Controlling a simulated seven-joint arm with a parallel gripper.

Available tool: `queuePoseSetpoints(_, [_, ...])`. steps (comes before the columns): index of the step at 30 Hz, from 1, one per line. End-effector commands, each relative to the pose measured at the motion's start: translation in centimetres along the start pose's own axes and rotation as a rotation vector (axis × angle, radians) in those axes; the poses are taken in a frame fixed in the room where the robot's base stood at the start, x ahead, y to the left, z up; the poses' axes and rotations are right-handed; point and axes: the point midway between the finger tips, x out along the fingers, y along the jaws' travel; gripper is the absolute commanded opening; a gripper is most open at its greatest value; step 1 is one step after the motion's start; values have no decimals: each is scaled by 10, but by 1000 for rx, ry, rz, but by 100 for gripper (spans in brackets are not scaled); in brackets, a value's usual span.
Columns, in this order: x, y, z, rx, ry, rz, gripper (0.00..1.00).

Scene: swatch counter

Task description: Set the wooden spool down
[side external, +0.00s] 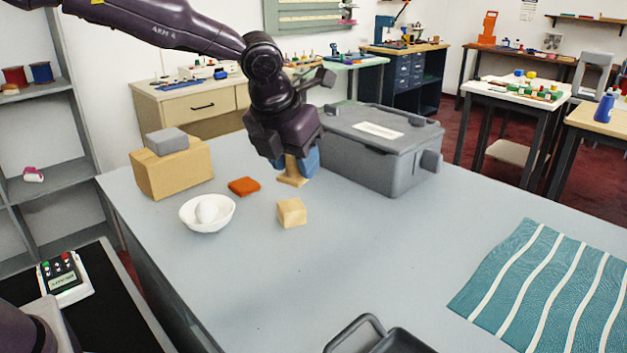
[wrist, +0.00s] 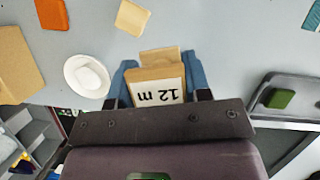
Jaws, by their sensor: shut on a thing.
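The wooden spool (side external: 292,178) is held upright between the blue fingers of my gripper (side external: 296,163), its pale flat base lowest. In the wrist view my gripper (wrist: 160,82) is shut on the spool (wrist: 161,72), and its side has a white label reading "12 m". In that view it looks raised above the grey tabletop (side external: 300,270); the gap under its base is hard to judge. The fingers hide much of its body in the side view.
A wooden cube (side external: 291,213), an orange block (side external: 244,186), a white bowl (side external: 190,216) with a pale round thing and a cardboard box (side external: 173,172) stand nearby. A lidded grey bin (side external: 385,165) is behind. Teal cloth (side external: 545,290) lies right; the middle table is clear.

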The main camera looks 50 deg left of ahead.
Motion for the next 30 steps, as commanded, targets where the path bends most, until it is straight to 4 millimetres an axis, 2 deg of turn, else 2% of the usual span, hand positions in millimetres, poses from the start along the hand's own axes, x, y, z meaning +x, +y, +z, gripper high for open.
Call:
queuePoseSetpoints(1, [5,25,11,-53,3,17,21])
queuePoseSetpoints(6, [14,87,35,-155,1,51,21])
queuePoseSetpoints(9, [15,112,43,-181,-3,62,21])
queuePoseSetpoints(12, [15,127,49,-184,-8,66,21])
queuePoseSetpoints(17, [22,124,62,-129,-11,60,21])
queuePoseSetpoints(27, [84,117,119,-129,-11,60,21])
queuePoseSetpoints(30, [108,117,128,-128,-8,62,21])
